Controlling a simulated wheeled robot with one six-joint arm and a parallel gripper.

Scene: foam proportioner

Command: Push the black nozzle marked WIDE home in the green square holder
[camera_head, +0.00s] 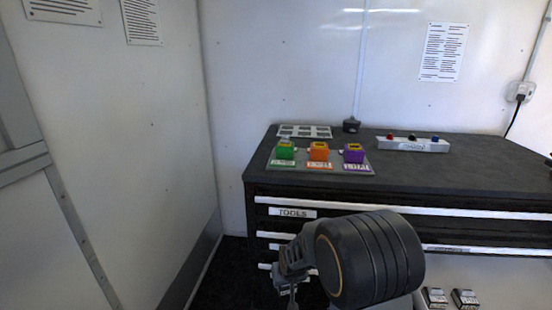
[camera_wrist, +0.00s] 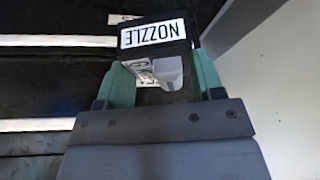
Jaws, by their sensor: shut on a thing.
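My gripper (camera_wrist: 165,88) is shut on a black nozzle (camera_wrist: 154,56), with a green finger on either side of it. The nozzle's white label reads NOZZLE, upside down in the wrist view; the word WIDE cannot be read. A pale grey part shows below the label, between the fingers. In the head view my gripper (camera_head: 290,284) hangs low in front of the drawers, and the nozzle is too small to make out. The green square holder (camera_head: 285,153) stands at the left of a grey tray on the bench top, well above and apart from my gripper.
An orange holder (camera_head: 318,152) and a purple holder (camera_head: 353,153) stand right of the green one. Behind is a flat panel with squares (camera_head: 304,131). A grey box with coloured knobs (camera_head: 412,144) sits farther right. The drawer front (camera_head: 293,213) is near my arm.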

